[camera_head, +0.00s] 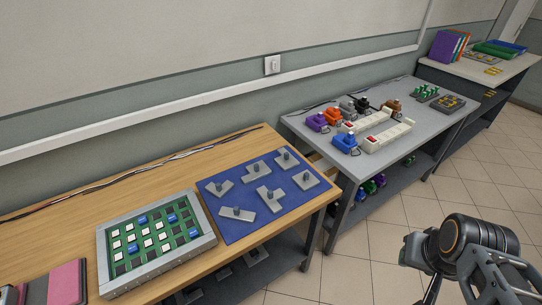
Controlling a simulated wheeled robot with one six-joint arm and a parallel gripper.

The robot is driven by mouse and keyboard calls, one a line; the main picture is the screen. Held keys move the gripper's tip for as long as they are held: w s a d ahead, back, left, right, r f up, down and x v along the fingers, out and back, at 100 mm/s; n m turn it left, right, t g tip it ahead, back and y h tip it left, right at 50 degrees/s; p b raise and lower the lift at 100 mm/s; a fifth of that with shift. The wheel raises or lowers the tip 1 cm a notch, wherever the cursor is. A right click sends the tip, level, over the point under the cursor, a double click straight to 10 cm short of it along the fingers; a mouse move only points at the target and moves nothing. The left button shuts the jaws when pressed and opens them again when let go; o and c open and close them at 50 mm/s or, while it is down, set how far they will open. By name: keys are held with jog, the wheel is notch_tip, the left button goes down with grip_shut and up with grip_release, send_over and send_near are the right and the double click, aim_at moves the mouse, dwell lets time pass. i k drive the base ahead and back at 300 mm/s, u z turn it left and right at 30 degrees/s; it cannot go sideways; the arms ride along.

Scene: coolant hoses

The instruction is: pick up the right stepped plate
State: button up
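Several grey plates with dark knobs lie apart on a blue mat (244,230) on the wooden table. At the mat's right side, one plate (308,184) lies near the right edge and another (292,164) lies at the back right corner. The others are in the middle and left, one of them a long plate (228,211) at the front left. The steps are too small to make out, so I cannot tell which plate is the right stepped one. My arm shows at the lower right, over the floor and clear of the plates.
A framed board (115,270) with white and blue blocks stands left of the mat. A pink folder (68,285) lies at the table's left. A grey table (310,137) with power strips and coloured plugs stands to the right. Tiled floor (370,240) is open in front.

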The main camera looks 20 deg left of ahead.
aim_at(259, 171)
jog(key=i, duration=0.4)
jog(key=u, duration=2)
jog(key=i, duration=0.5)
jog(key=z, duration=0.1)
